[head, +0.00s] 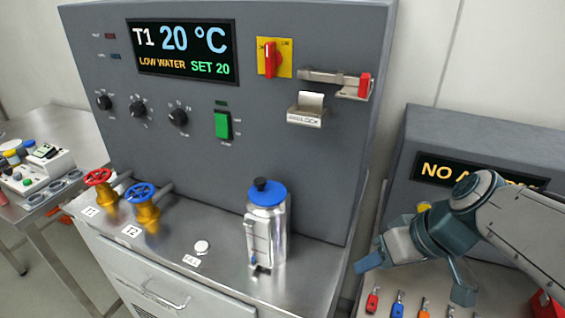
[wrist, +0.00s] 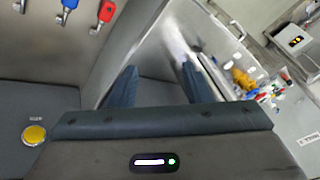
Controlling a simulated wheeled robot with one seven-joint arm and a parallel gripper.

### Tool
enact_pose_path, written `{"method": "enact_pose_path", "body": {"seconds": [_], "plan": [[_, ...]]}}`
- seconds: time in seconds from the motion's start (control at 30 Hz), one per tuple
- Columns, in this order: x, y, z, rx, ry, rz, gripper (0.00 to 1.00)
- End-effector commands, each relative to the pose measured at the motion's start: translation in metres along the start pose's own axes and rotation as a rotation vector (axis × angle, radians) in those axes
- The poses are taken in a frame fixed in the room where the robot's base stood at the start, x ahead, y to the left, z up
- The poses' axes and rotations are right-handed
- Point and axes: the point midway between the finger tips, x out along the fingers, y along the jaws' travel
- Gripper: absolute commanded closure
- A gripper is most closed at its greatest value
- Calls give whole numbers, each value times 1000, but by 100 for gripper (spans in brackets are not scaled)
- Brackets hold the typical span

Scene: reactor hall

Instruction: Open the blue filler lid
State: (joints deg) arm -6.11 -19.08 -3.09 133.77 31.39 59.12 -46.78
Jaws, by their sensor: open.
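The blue filler lid (head: 267,193) with a black knob sits on top of a silver canister (head: 267,230) on the steel bench, and it looks closed. The canister stands upright with a sight tube on its front. My gripper (head: 415,274) is at the right of the head view, apart from the canister and to its right, in front of the second cabinet. Its fingers are spread and nothing is between them. They also show in the wrist view (wrist: 157,82). I cannot make out the blue lid in the wrist view.
A tall grey panel (head: 330,160) stands behind the canister. Red (head: 98,177) and blue (head: 140,193) valve wheels stand to its left. Coloured key tags (head: 398,305) lie below my gripper.

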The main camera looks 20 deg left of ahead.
Motion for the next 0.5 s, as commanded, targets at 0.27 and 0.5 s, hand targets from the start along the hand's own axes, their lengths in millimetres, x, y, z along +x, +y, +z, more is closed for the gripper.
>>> {"method": "enact_pose_path", "body": {"seconds": [0.27, 0.5], "plan": [[-7, -51, -92, -456, 276, -285, 56], [-20, -77, -146, -717, 519, -365, 56]]}}
